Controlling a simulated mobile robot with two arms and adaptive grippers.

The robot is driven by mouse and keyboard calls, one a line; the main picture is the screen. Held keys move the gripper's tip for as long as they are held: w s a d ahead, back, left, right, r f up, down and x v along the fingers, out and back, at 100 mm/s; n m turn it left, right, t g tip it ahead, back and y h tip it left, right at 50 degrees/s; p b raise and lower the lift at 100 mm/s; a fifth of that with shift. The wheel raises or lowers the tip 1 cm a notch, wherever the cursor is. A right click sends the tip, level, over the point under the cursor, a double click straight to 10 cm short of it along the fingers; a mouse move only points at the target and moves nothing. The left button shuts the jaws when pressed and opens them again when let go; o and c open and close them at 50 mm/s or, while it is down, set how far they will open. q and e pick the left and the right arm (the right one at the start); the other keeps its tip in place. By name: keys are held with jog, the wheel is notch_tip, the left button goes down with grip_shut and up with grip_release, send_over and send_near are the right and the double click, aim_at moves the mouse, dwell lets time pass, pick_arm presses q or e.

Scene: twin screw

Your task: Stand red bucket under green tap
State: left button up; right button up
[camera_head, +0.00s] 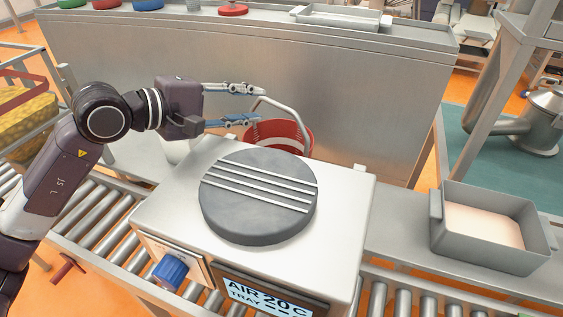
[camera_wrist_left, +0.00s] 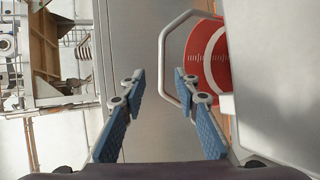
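The red bucket (camera_head: 282,134) stands behind the white machine with the dark round plate, partly hidden by it. Its pale handle (camera_head: 290,112) arches up toward the left gripper. My left gripper (camera_head: 258,105) is open, its two blue-padded fingers apart near the handle. In the left wrist view, the bucket (camera_wrist_left: 208,55) is right of the open fingers (camera_wrist_left: 157,76). The handle (camera_wrist_left: 163,55) reaches between and beyond the fingertips; contact cannot be told. My right gripper is not in view.
The white machine (camera_head: 340,190) stands in front of the bucket, over a roller conveyor (camera_head: 95,215). The steel unit's wall (camera_head: 350,100) rises behind it. A grey tray (camera_head: 490,262) with pale contents is at right. Blue (camera_head: 190,4) and red (camera_head: 233,9) knobs are on top.

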aim_at(275, 105)
pick_arm(q)
jog(key=p+x, duration=0.3)
jog(key=x, duration=0.2)
jog(key=shift+f, duration=0.1)
jog(key=shift+w+d+f, duration=0.2)
jog(key=shift+d, duration=0.05)
jog(key=shift+a, duration=0.1)
jog(key=shift+c, duration=0.3)
grip_shut()
